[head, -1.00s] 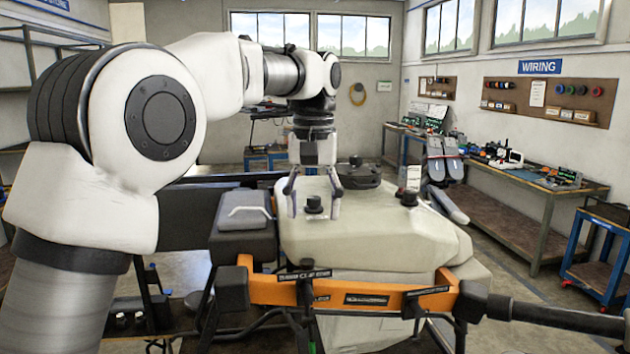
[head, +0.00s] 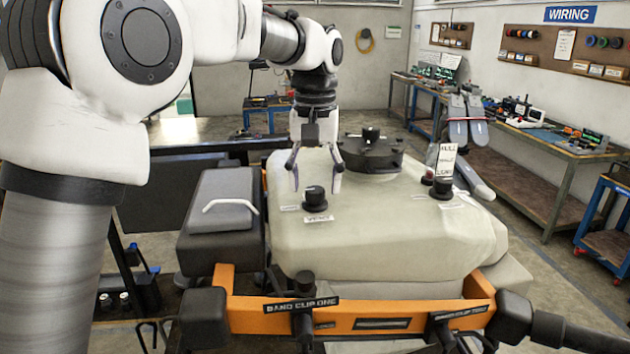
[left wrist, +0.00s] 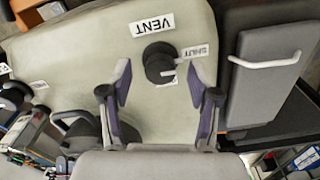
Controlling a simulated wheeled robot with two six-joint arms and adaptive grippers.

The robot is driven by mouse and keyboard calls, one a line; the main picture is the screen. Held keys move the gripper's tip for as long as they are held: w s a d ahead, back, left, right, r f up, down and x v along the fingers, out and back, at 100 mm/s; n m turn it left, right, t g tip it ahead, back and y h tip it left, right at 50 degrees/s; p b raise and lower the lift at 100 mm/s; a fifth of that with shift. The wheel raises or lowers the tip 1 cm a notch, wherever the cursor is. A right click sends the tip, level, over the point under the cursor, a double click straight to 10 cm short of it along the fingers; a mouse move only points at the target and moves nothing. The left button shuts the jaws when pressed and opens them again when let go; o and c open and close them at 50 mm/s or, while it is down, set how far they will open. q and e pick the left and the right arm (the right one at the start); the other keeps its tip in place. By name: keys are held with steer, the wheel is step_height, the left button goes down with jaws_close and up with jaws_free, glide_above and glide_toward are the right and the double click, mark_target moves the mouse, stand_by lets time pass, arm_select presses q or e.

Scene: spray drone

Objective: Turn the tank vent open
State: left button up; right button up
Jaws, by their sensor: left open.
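The tank vent is a round black knob (head: 315,197) on top of the pale tank (head: 390,235), beside a white VENT label (head: 318,218). In the left wrist view the knob (left wrist: 159,62) has a light pointer mark on it, and the VENT label (left wrist: 152,24) lies beyond it. My left gripper (head: 315,180) is open and empty, pointing down, with its fingers on either side of the knob in the head view. In the left wrist view the knob lies between and slightly beyond the fingertips (left wrist: 159,78); I see no contact. My right gripper is not in view.
A large black tank lid (head: 370,153) stands behind the vent. Another black knob (head: 442,188) with a white tag (head: 446,160) is at the tank's right. A grey box with a handle (head: 222,212) is at its left. An orange frame bar (head: 380,314) crosses the front.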

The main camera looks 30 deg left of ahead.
arm_select(q)
steer(key=shift+w+a+f, duration=0.15)
steer(key=shift+w+f, duration=0.1)
steer(key=shift+f, duration=0.3)
steer(key=shift+w+a+f, duration=0.1)
steer(key=shift+w+f, duration=0.15)
steer(key=shift+f, duration=0.25)
steer(key=shift+w+a+f, duration=0.15)
steer(key=shift+w, duration=0.1)
steer(key=shift+s+d+r, duration=0.2)
steer(key=shift+s, duration=0.15)
steer(key=c, duration=1)
steer(key=shift+c, duration=0.8)
